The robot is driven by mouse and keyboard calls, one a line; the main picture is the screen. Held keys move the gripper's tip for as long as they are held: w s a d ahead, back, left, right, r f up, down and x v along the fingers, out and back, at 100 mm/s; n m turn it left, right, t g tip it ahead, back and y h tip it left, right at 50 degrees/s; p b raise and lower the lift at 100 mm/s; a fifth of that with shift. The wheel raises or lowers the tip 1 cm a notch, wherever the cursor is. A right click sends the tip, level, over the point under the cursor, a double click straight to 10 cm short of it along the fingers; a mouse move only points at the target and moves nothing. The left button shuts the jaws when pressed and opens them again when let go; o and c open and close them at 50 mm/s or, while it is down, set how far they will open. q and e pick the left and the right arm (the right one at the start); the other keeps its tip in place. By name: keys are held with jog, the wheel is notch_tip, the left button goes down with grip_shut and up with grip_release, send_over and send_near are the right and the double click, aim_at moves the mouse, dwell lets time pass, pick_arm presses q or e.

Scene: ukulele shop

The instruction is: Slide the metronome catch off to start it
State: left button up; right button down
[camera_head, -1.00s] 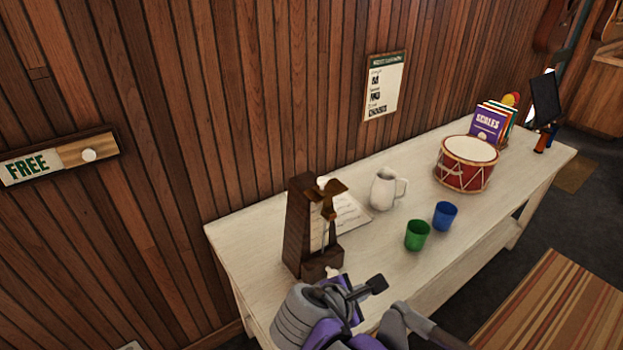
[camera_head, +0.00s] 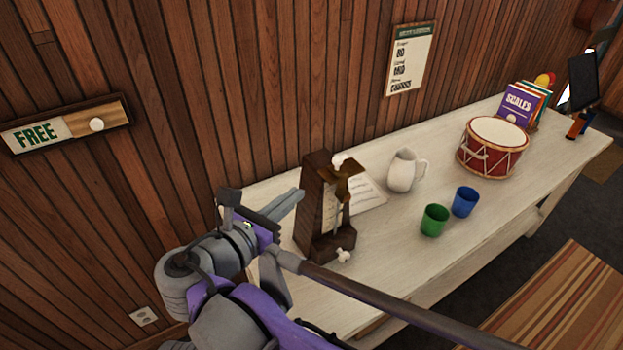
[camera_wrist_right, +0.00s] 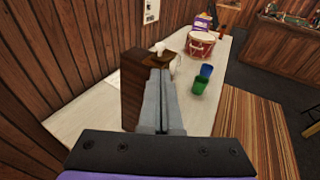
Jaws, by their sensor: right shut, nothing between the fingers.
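The metronome (camera_head: 312,213) is a dark wooden case standing upright near the left end of the white table. A brass-coloured piece (camera_head: 343,181) sits across its upper front; I cannot tell whether this is the catch or the pendulum weight. A small pale knob (camera_head: 344,256) shows at its front base. My right gripper (camera_head: 299,194) is shut and empty, its fingers just left of the case, pointing toward it. In the right wrist view the closed fingers (camera_wrist_right: 160,75) overlap the metronome (camera_wrist_right: 133,88); contact is unclear. My left gripper is out of view.
On the white table (camera_head: 400,230) are a sheet of paper (camera_head: 367,197), a white jug (camera_head: 402,171), green (camera_head: 434,221) and blue (camera_head: 465,203) cups and a red drum (camera_head: 491,148). A FREE sign (camera_head: 66,124) hangs on the wooden wall at the left.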

aim_at(335, 163)
jog(key=p+x, duration=0.1)
jog(key=x, duration=1.2)
jog(key=shift+w+d, duration=0.15)
jog(key=shift+w, duration=0.05)
